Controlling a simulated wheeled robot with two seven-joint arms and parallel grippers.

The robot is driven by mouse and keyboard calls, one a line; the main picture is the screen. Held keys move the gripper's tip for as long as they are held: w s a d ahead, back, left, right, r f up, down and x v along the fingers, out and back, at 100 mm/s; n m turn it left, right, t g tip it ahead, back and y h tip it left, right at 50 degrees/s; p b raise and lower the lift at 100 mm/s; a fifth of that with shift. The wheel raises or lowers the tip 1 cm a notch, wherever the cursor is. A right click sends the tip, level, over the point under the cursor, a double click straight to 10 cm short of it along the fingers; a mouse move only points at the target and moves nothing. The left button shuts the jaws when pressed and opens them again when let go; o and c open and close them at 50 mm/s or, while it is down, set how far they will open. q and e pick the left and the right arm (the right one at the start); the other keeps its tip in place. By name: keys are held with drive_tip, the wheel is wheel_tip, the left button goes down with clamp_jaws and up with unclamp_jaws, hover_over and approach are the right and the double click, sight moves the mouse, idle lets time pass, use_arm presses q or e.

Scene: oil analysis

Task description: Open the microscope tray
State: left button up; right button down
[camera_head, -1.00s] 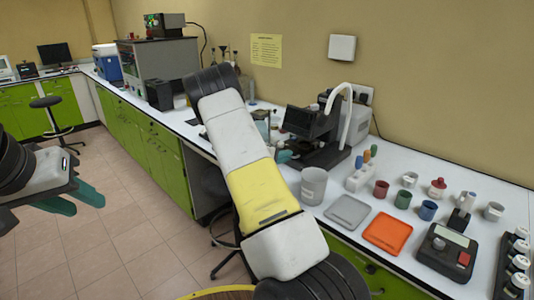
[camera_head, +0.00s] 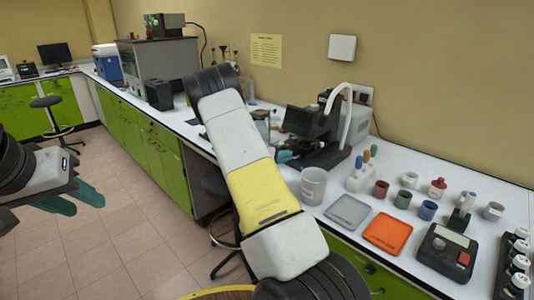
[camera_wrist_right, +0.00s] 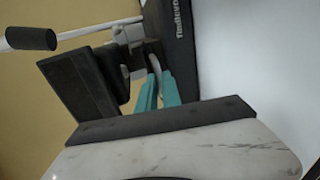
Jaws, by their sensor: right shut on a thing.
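The dark microscope (camera_head: 318,124) stands on the white counter against the wall, with a screen-like dark panel on its left. It fills the middle of the right wrist view (camera_wrist_right: 180,35). My right gripper (camera_head: 284,156) reaches its lower left side. In the right wrist view its teal fingers (camera_wrist_right: 157,88) close around a pale, thin part of the microscope, seemingly the tray. The fingers and my wrist cover most of that part, so its position is hard to tell. My left gripper (camera_head: 74,200) is empty at the far left, over the floor, its fingers apart.
A stool (camera_head: 218,184) stands below the counter, behind my right arm.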

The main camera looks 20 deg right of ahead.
drive_tip(key=f+v, duration=0.3)
drive_tip(key=v, duration=1)
drive_tip(key=shift+a, duration=0.35)
drive_tip(key=shift+s, duration=0.1)
drive_tip(key=c, duration=1.5)
unclamp_jaws()
drive_tip(key=v, duration=0.7)
drive_tip(key=shift+s+a, duration=0.15)
drive_tip(key=shift+a, duration=0.2)
